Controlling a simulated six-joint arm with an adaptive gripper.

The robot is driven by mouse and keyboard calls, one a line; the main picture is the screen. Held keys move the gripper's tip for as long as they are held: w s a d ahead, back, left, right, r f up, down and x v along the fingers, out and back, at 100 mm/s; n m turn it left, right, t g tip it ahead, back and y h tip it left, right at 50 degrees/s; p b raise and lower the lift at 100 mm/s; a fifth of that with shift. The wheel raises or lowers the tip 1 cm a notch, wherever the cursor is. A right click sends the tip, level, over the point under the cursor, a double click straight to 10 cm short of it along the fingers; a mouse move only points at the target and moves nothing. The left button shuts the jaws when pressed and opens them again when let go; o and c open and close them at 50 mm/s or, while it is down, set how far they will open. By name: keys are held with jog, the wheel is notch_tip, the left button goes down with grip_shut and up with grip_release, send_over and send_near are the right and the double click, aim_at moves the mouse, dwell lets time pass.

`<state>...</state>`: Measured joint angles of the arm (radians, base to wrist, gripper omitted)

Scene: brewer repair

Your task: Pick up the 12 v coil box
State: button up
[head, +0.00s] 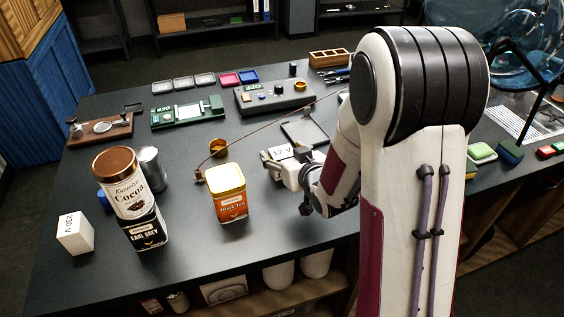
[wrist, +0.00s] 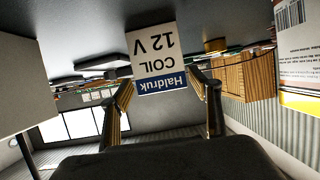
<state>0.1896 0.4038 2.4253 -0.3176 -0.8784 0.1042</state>
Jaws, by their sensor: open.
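The 12 V coil box (head: 282,151) is a small white box on the dark bench, right of the orange tea tin. My gripper (head: 290,172) is low at its near side and hides part of it. In the wrist view the box (wrist: 158,62) shows upside down, with a blue "Haldruk" band and "COIL 12 V" print. The two open fingers of my gripper (wrist: 165,90) stand on either side of its blue end, with narrow gaps. How far the box reaches between the fingers I cannot tell.
The tea tin (head: 229,193) stands close left of my gripper. A cocoa tin (head: 124,184) sits on an Earl Grey box (head: 146,231), and a white 230 V box (head: 75,233) is farther left. A thin tray (head: 305,131) lies behind the coil box. The near-middle bench is clear.

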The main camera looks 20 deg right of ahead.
jog(key=shift+a+f+x, duration=0.1)
jog(key=shift+x, duration=0.65)
jog(key=shift+a+f+x, duration=0.1)
jog(key=shift+a+x, duration=0.05)
jog(key=shift+x, duration=1.6)
jog(key=shift+c, duration=0.3)
jog(key=c, duration=1.3)
jog(key=shift+r, duration=0.25)
jog(key=shift+r, duration=4.8)
